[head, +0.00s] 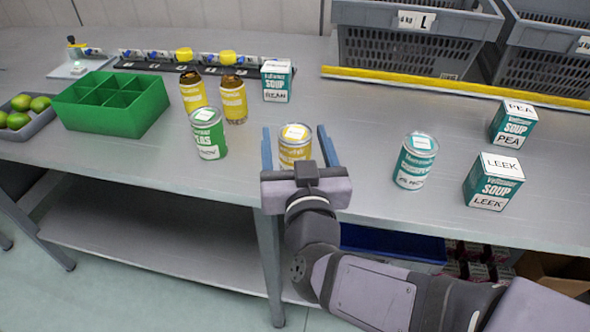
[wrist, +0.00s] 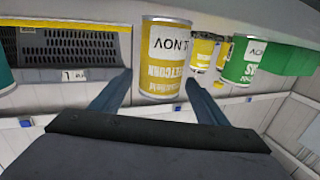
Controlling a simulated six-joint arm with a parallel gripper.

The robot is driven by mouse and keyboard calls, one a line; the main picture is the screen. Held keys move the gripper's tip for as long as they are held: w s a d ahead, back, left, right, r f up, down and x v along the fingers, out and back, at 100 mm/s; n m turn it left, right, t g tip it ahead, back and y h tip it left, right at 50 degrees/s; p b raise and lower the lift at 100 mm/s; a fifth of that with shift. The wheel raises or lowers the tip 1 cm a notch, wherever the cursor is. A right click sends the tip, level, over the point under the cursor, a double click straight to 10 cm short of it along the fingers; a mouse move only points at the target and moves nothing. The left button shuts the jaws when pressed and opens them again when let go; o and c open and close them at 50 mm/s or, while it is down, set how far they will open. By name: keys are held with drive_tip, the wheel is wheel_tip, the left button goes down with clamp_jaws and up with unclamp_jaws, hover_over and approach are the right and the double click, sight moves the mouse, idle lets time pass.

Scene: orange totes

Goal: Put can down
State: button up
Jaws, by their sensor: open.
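A yellow-labelled can (head: 295,147) with a silver lid stands upright near the table's front edge. My gripper (head: 296,132) is open, with its two blue fingers on either side of this can. The can's lower part is hidden behind the gripper body in the head view. In the wrist view, which is upside down, the yellow can (wrist: 163,62) shows between the open fingers (wrist: 159,80), with a visible gap on each side.
A green can (head: 209,135) stands to the left, a teal can (head: 415,162) to the right. Soup boxes labelled LEEK (head: 493,182) and PEA (head: 512,125) are at the right. Two yellow-capped jars (head: 234,104) and a green divided tray (head: 120,118) are at the left. Grey crates (head: 410,45) stand behind.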

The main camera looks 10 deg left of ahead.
sight(291, 125)
drive_tip(key=shift+s+d+f+n+b, duration=0.1)
drive_tip(key=shift+s+f+n+b, duration=0.1)
drive_tip(key=shift+n+b, duration=0.25)
drive_tip(key=shift+w+r+p, duration=0.1)
drive_tip(key=shift+w+p, duration=0.15)
drive_tip(key=shift+p, duration=0.25)
drive_tip(key=shift+w+a+r+p, duration=0.2)
drive_tip(key=shift+w+p, duration=0.4)
drive_tip(key=shift+p, duration=0.6)
drive_tip(key=shift+w+a+f+p, duration=0.1)
drive_tip(key=shift+w+a+p, duration=0.25)
drive_tip(key=shift+p, duration=0.55)
drive_tip(key=shift+p+x, duration=0.65)
drive_tip(key=shift+x, duration=0.6)
drive_tip(key=shift+d+f, duration=0.1)
drive_tip(key=shift+f, duration=0.1)
drive_tip(key=c, duration=1.5)
wheel_tip(291, 125, up, 10)
drive_tip(key=p, duration=0.2)
drive_tip(key=shift+r+p, duration=0.15)
drive_tip(key=shift+p, duration=0.2)
